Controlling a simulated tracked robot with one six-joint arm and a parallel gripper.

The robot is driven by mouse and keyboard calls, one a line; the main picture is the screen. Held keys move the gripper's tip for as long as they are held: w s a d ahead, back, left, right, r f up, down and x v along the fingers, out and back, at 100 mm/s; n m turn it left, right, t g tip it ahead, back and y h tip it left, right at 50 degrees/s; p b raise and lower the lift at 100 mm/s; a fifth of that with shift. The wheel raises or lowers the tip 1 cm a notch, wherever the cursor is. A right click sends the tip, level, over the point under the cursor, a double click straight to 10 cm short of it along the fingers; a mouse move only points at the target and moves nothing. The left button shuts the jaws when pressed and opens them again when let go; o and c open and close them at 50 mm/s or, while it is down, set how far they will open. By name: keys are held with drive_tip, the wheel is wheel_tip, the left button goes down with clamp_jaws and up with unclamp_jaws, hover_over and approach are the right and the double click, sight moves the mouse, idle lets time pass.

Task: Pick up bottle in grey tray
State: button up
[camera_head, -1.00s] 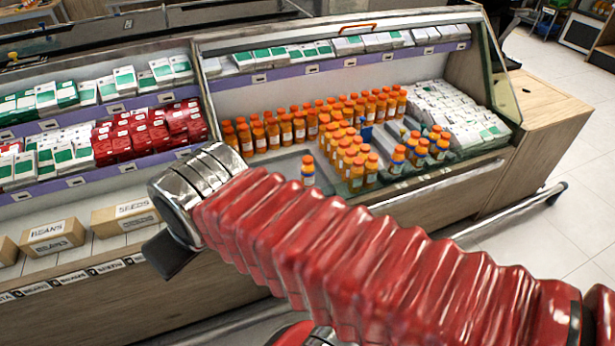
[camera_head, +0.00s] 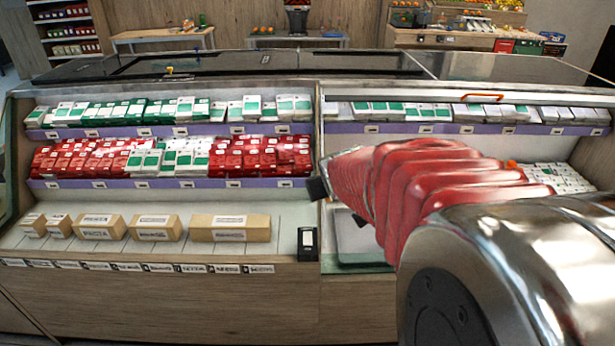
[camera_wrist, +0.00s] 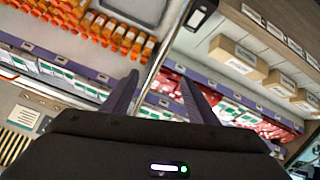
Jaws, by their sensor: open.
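Orange bottles (camera_wrist: 118,32) stand in rows at the upper left of the wrist view, which is tilted. In the head view my red-sleeved arm hides nearly all of them; only a bit of orange (camera_head: 512,164) shows past it. A grey tray (camera_head: 352,238) shows partly at the left end of the right-hand case, beside my arm. A grey rounded panel (camera_wrist: 138,8) at the top of the wrist view looks like a tray surface, with no bottle on its visible part. My gripper (camera_wrist: 160,78) is open and empty, its dark fingers apart and away from the bottles.
The left case holds red and green-white packs (camera_head: 170,155) on shelves and cardboard boxes (camera_head: 155,228) below. A divider (camera_head: 318,150) separates the two cases. White packs (camera_head: 555,178) lie at the right. A small black device (camera_head: 307,243) stands by the divider.

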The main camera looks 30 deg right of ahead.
drive_tip(key=w+d+f, duration=0.1)
drive_tip(key=d+f, duration=0.2)
drive_tip(key=d, duration=0.4)
drive_tip(key=w+d+f+t+h, duration=0.1)
drive_tip(key=d+f, duration=0.3)
drive_tip(key=d, duration=0.2)
drive_tip(key=w+d+f, duration=0.1)
drive_tip(key=d+f, duration=0.2)
drive_tip(key=d, duration=0.4)
drive_tip(key=s+d+f+t, duration=0.1)
drive_tip(key=s+d+f, duration=0.3)
drive_tip(key=f, duration=0.4)
drive_tip(key=s+d+f+m+t, duration=0.1)
drive_tip(key=s+d+f+t, duration=0.1)
drive_tip(key=s+d+f, duration=0.2)
drive_tip(key=d+f, duration=0.3)
drive_tip(key=f, duration=0.1)
drive_tip(key=shift+s+d+f+m+t+y, duration=0.2)
drive_tip(key=shift+s+f+m+t+y, duration=0.1)
drive_tip(key=shift+s+y, duration=0.1)
drive_tip(key=shift+x, duration=4.3)
